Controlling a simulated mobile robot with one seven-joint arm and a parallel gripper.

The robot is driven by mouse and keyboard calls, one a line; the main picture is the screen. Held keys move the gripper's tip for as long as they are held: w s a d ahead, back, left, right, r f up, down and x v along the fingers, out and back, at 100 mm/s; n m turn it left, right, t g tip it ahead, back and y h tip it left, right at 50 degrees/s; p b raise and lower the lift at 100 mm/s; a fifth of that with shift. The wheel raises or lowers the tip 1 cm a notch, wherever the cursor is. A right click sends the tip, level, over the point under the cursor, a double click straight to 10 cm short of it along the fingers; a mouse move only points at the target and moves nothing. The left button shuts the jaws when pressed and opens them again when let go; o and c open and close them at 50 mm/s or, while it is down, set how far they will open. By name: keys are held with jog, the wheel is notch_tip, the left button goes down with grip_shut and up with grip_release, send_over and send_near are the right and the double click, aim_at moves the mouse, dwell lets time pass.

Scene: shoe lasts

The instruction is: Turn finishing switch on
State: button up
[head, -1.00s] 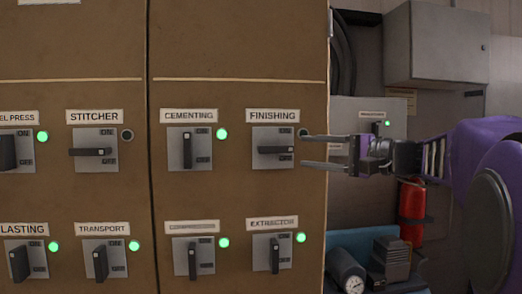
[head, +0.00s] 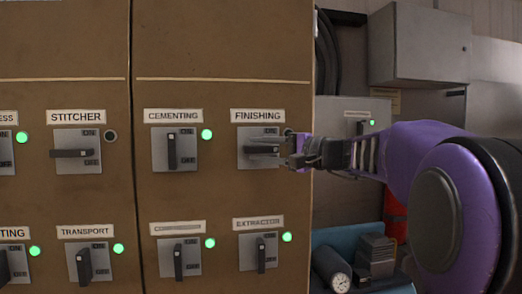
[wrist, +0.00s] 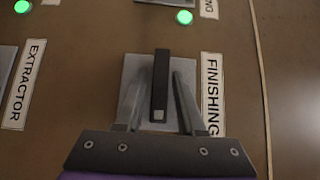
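The finishing switch (head: 258,149) is on the brown cabinet, under the FINISHING label (head: 258,116). Its dark handle lies horizontal, pointing left, between the ON and OFF marks. In the wrist view the handle (wrist: 160,75) stands between the two fingers of my gripper (wrist: 161,88), with a narrow gap on each side. My gripper (head: 284,150) is open around the handle and comes in from the right. It covers the right part of the switch plate in the head view. The finishing lamp cannot be made out clearly beside the gripper.
The cementing switch (head: 172,149) is just left, with a green lamp (head: 207,134). The extractor switch (head: 261,252) is below, its lamp (head: 287,237) green. The stitcher switch (head: 73,153) is horizontal with a dark lamp (head: 111,136). A grey wall box (head: 420,48) hangs at the right.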

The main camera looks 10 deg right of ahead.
grip_shut()
jog(key=n+g+h+p, duration=0.1)
jog(key=n+h+p, duration=0.1)
jog(key=shift+r+n+g, duration=0.2)
jog(key=shift+n+g, duration=0.1)
jog(key=shift+g, duration=0.1)
jog(key=n+g+h+p, duration=0.1)
jog(key=h+p, duration=0.1)
jog(key=shift+n+h, duration=0.3)
jog(key=shift+n, duration=0.1)
jog(key=n+h+p, duration=0.2)
jog(key=h+p, duration=0.1)
jog(key=h, duration=0.1)
jog(key=shift+n+g, duration=0.3)
jog(key=shift+g, duration=0.1)
jog(key=shift+f+n+h+p, duration=0.2)
jog(key=shift+n+h+p, duration=0.7)
jog(key=shift+h, duration=1.1)
jog(key=shift+o, duration=1.6)
grip_release()
